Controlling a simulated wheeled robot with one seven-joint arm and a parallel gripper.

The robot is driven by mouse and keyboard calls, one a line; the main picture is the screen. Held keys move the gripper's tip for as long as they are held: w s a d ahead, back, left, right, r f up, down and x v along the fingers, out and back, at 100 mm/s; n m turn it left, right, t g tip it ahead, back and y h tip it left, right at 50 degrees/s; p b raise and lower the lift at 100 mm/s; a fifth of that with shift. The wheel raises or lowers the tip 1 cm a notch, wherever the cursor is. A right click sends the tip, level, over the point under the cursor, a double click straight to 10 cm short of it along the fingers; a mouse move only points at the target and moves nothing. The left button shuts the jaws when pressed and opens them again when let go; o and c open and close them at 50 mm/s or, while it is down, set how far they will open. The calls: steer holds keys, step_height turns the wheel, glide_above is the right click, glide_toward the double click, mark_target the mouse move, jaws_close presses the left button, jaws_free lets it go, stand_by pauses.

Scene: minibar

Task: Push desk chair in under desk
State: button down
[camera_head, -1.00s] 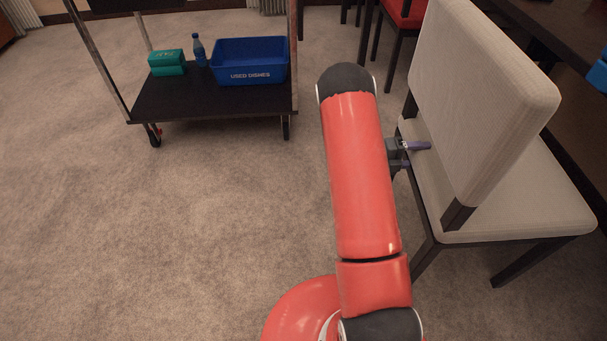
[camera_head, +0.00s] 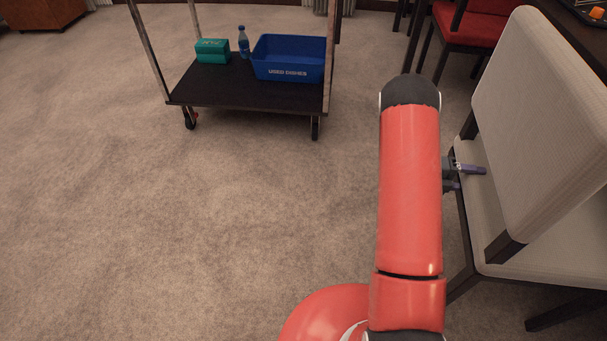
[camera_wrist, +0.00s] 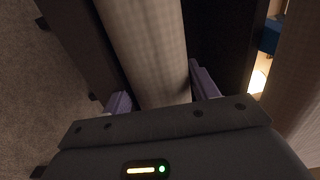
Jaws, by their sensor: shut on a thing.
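The desk chair (camera_head: 545,110) has a beige padded back and seat and dark legs. It stands at the right of the head view, partly cut off by the frame edge. My gripper (camera_head: 470,170) is at the chair's near left side, low beside the back. In the wrist view, the purple fingers of my gripper (camera_wrist: 162,92) are on either side of a beige padded part of the chair (camera_wrist: 148,50), shut on it. The dark desk edge (camera_head: 572,42) shows at the upper right, beyond the chair back. Most of the desk is out of frame.
A cart (camera_head: 245,97) at the back left carries a blue "used dishes" bin (camera_head: 290,62), a bottle (camera_head: 243,45) and a teal box (camera_head: 212,51). A red-seated chair (camera_head: 475,25) stands behind the desk chair. Carpet at left and centre is clear.

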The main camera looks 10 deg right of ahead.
steer(key=shift+s+f, duration=0.25)
steer(key=c, duration=0.7)
jaws_free()
steer(key=shift+a, duration=0.1)
steer(key=shift+c, duration=0.2)
steer(key=o, duration=0.5)
steer(key=shift+w+r, duration=0.1)
steer(key=shift+c, duration=0.2)
steer(key=shift+w+a, duration=0.1)
steer(key=shift+r, duration=0.1)
steer(key=shift+w+a, duration=0.1)
steer(key=shift+a, duration=0.05)
steer(key=p+v, duration=0.2)
steer(key=v, duration=0.9)
steer(key=shift+a, duration=0.35)
steer(key=shift+w+r, duration=0.1)
steer(key=shift+w, duration=0.05)
